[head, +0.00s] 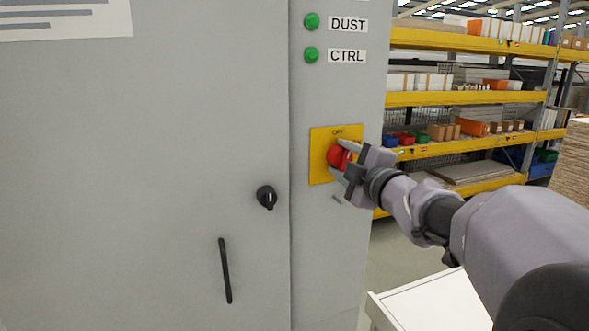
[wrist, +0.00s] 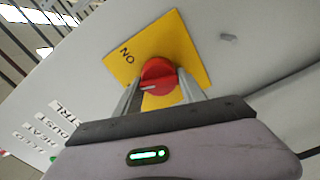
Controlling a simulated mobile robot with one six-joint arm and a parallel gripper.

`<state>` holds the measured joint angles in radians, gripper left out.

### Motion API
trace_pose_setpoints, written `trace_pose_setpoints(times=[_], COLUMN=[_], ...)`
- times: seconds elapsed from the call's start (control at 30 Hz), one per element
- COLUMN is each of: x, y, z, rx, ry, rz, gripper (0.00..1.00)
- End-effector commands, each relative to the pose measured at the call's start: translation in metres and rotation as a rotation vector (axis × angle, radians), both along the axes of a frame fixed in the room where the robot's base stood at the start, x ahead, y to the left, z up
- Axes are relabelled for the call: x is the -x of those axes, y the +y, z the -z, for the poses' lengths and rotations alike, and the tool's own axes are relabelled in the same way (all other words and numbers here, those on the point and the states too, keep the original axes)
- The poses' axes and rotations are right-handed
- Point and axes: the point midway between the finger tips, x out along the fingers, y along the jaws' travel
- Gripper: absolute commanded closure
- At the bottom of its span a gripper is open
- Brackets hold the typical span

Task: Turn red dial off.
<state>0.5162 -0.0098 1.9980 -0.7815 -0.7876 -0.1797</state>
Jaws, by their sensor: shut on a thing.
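The red dial (head: 337,157) sits on a yellow plate (head: 319,172) on the grey cabinet's narrow right panel. The plate reads OFF at its top in the head view. In the wrist view the dial (wrist: 158,73) carries a white mark on its lower left side, and ON shows near the yellow plate's (wrist: 185,45) left corner. My gripper (head: 341,157) is shut on the dial, with one finger on each side of it in the wrist view (wrist: 160,88). The OFF label is hidden in the wrist view.
A black knob (head: 266,196) and a black handle (head: 225,270) are on the cabinet door (head: 120,170). Green lamps (head: 311,55) are above the plate. A white surface (head: 430,303) is below my arm. Yellow shelving (head: 470,97) stands behind at the right.

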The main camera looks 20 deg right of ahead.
Motion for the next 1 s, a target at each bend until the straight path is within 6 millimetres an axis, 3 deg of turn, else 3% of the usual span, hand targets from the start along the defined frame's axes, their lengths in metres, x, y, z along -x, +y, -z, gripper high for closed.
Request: trace_pose_setpoints(times=[0.4,1.0], x=[-0.0001,-0.0001], y=[0.0002,0.0004], z=[0.0027,0.0016], rx=[0.256,0.336], ry=[-0.01,-0.011], rz=[0.0,0.0], gripper=[0.93,0.93])
